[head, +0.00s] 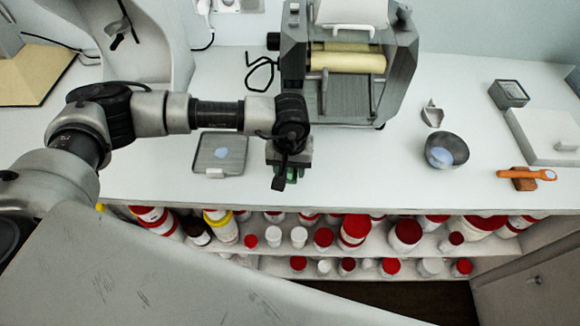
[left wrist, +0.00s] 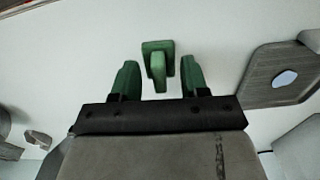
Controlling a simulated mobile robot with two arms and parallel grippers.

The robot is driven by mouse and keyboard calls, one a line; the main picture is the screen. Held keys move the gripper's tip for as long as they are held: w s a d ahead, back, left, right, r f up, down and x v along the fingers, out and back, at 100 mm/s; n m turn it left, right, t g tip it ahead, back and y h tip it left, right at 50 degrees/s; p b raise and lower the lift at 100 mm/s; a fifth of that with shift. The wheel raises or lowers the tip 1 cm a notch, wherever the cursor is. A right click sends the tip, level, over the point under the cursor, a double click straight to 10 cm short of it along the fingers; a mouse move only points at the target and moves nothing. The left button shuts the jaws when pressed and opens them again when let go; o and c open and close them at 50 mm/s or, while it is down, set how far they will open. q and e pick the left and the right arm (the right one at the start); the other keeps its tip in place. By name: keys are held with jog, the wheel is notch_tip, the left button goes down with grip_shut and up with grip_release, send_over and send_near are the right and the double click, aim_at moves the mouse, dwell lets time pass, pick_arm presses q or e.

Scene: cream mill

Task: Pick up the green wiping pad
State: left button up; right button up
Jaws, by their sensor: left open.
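The green wiping pad (left wrist: 158,64) shows in the left wrist view as a small block with an upright grip, on the white counter. My left gripper (head: 287,178) is over the counter's front part in the head view, pointing down. In the left wrist view its two green fingers stand apart, one on each side of the pad's grip, with a gap on both sides. It is open. In the head view the gripper hides the pad, and only small green parts show at its tips. My right gripper is not in view.
A grey tray (head: 206,168) with a pale blue patch lies left of the gripper. The roller mill (head: 347,75) stands behind. A dark bowl (head: 434,143), a small metal scoop (head: 432,114) and an orange-handled tool (head: 526,174) are to the right. Shelves of bottles sit below the counter edge.

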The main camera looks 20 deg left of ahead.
pick_arm(q)
jog(key=shift+f, duration=0.25)
grip_shut()
jog(key=shift+r, duration=0.1)
